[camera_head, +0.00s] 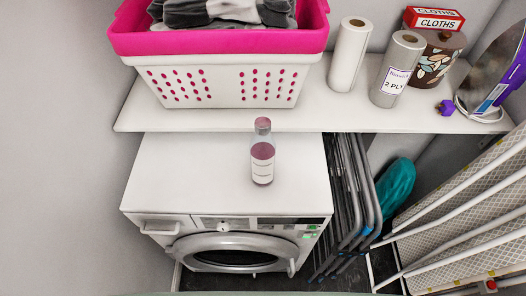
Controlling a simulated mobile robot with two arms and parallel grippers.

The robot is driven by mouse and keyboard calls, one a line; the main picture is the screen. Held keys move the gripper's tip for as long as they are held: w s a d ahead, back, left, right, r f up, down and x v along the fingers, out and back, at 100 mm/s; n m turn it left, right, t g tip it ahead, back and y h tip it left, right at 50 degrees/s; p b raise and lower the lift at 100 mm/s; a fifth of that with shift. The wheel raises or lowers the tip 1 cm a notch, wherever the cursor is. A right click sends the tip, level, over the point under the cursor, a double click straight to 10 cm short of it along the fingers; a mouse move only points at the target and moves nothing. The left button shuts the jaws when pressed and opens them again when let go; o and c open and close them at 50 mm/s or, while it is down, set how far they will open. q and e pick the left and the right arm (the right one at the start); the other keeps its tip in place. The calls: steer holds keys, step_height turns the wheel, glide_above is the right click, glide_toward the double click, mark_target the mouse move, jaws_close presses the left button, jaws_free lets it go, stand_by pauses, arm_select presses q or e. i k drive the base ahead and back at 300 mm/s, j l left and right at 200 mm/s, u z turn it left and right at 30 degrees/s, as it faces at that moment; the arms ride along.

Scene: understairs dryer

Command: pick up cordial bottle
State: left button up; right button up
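The cordial bottle (262,165) stands upright on the white top of the dryer (190,170), right of its middle. It is clear with pinkish liquid, a pale label and a dull pink cap. Nothing touches it and no part of it is covered. Neither of my grippers shows in the head view.
A shelf (350,117) runs behind and above the dryer top, with a pink-and-white laundry basket (225,75), two paper rolls, a patterned tin and a cloths box. Folded metal frames (350,195) and an ironing board (460,215) stand to the right. The dryer top around the bottle is clear.

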mark_target(262, 148)
steer(key=k+l+z, duration=0.2)
steer(key=k+l, duration=0.15)
steer(key=k+l+z, duration=0.25)
steer(key=l, duration=0.25)
